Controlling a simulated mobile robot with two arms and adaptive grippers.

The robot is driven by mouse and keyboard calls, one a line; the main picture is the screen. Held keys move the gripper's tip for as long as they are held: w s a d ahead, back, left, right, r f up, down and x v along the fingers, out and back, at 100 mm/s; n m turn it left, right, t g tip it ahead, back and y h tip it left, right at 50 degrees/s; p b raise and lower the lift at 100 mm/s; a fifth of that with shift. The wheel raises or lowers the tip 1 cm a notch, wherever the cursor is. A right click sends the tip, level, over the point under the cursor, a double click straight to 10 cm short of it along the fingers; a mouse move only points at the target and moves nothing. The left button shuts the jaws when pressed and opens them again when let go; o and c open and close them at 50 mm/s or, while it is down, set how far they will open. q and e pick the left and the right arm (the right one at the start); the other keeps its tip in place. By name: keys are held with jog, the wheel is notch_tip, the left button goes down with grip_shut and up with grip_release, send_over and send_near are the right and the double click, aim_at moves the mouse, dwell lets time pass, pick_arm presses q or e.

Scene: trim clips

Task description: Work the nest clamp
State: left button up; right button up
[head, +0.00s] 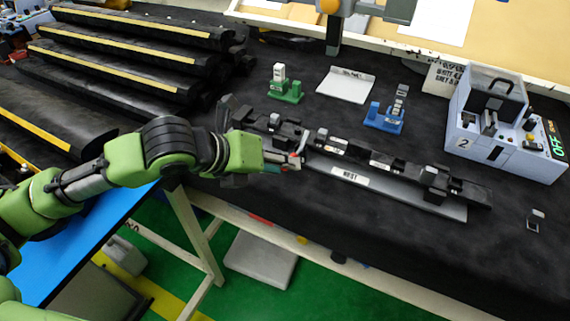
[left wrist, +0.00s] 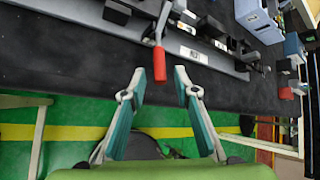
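The long dark nest (head: 380,163) lies on the black bench, with a grey front plate labelled "NEST" (head: 350,176). Its clamp has a grey lever with a red handle (left wrist: 159,64), also seen in the head view (head: 294,160). In the left wrist view the lever points toward me. My left gripper (left wrist: 159,76) is open. The handle's end appears between its fingertips, with a gap on both sides; I cannot tell the depth. In the head view my left gripper (head: 276,167) is at the nest's left end, its fingers partly hidden. My right gripper is not in view.
Behind the nest are a green holder (head: 285,92), a white plate (head: 346,85) and a blue holder (head: 383,119). A grey box station (head: 500,130) reading "OFF" stands at right. Black trim rolls (head: 130,45) are stacked at left. The bench's front edge runs below the nest.

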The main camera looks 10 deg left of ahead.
pick_arm(q)
jog(key=v, duration=1)
